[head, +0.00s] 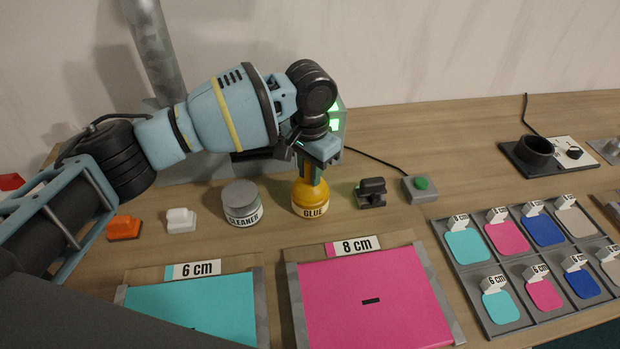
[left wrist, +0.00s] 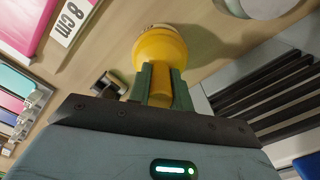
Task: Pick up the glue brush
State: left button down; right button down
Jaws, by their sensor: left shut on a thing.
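The glue brush (head: 311,195) is a yellow brush with a wide round base labelled GLUE, upright at the back of the wooden table. My left gripper (head: 308,174) is above it, pointing down, with its fingers around the handle. In the left wrist view, the green fingers of the left gripper (left wrist: 159,87) are shut on the yellow handle of the glue brush (left wrist: 158,47). From these views I cannot tell whether the base touches the table. My right gripper is not in view.
A grey CLEANER jar (head: 241,203) stands left of the brush, and a dark clamp-like tool (head: 371,193) right of it. A green button box (head: 420,189) is further right. Pink (head: 375,300) and teal (head: 195,306) sheets lie in front; a patch tray (head: 531,318) lies right.

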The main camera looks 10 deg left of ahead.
pick_arm(q)
jog(key=shift+r, duration=0.1)
jog(key=shift+r, duration=0.45)
jog(key=r, duration=0.2)
jog(key=shift+s+d+r, duration=0.3)
jog(key=shift+s+d, duration=0.05)
jog(key=shift+d, duration=0.05)
jog(key=s+d+r+p, duration=0.1)
jog(key=s+d, duration=0.9)
jog(key=shift+s+d+r, duration=0.15)
jog(key=shift+d, duration=0.25)
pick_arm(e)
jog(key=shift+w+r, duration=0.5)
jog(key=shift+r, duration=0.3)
pick_arm(q)
jog(key=shift+a, duration=0.1)
